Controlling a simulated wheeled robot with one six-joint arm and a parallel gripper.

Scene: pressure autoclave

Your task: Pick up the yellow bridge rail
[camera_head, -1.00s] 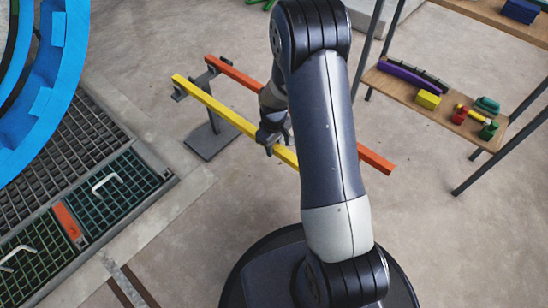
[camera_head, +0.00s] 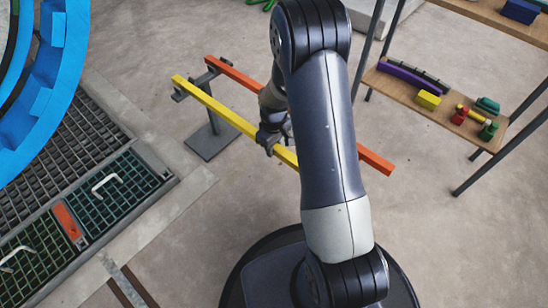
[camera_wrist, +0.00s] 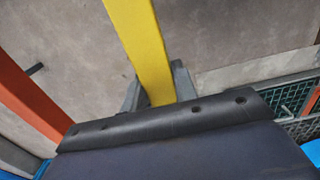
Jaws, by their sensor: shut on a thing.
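The yellow bridge rail (camera_head: 220,110) is a long straight bar that slopes across the head view from upper left to lower right. Its far end rests on a grey stand (camera_head: 207,143), and its near end is hidden behind my arm.
An orange rail (camera_head: 233,74) lies roughly parallel to the yellow one, to its right, passing behind my arm. A wooden shelf (camera_head: 400,90) with several coloured parts stands at right. Floor gratings (camera_head: 115,187) and a large blue ring (camera_head: 60,75) are at left.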

